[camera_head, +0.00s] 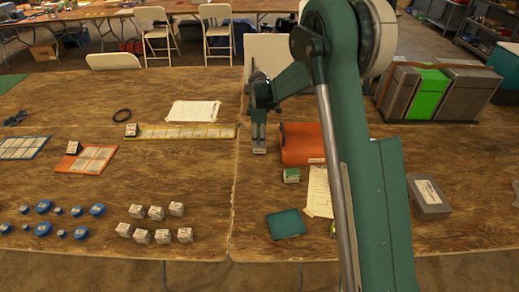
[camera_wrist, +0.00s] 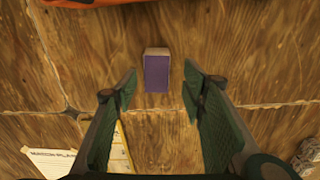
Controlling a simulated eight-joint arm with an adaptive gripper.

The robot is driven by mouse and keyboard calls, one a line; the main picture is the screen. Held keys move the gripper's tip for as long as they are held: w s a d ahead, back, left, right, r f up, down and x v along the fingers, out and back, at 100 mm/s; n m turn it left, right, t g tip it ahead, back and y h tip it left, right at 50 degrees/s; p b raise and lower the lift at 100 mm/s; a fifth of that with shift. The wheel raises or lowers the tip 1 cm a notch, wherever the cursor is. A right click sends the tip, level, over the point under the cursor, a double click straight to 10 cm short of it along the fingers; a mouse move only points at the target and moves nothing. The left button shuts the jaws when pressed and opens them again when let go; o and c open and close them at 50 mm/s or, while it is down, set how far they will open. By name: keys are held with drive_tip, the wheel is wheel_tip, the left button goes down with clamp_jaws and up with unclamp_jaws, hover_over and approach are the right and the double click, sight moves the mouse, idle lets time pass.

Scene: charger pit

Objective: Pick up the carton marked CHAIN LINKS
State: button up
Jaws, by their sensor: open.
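A small carton (camera_wrist: 156,73) with a purple top and a pale edge stands on the wooden table in the wrist view. No lettering on it is readable from here, so I cannot tell whether it is marked CHAIN LINKS. My gripper (camera_wrist: 158,97) is open, with one finger to each side of the line to the carton. The fingers are apart from it and nothing is between them. In the head view my gripper (camera_head: 259,142) points down just right of the table seam, and I cannot make out the carton clearly there.
An orange case (camera_head: 302,144) lies right of my gripper. A small green-and-white carton (camera_head: 291,176), a teal pad (camera_head: 286,223) and a grey box (camera_head: 428,196) are on the right table. Several white cartons (camera_head: 163,236) stand at left front.

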drive_tip(key=shift+f, duration=0.45)
drive_tip(key=shift+f, duration=0.1)
drive_tip(key=shift+w+f+b, duration=0.15)
drive_tip(key=shift+f+b, duration=0.25)
drive_tip(key=shift+f, duration=0.9)
drive_tip(key=shift+w+f+b, duration=0.1)
drive_tip(key=shift+f+b, duration=0.25)
drive_tip(key=shift+f, duration=0.9)
drive_tip(key=c, duration=1)
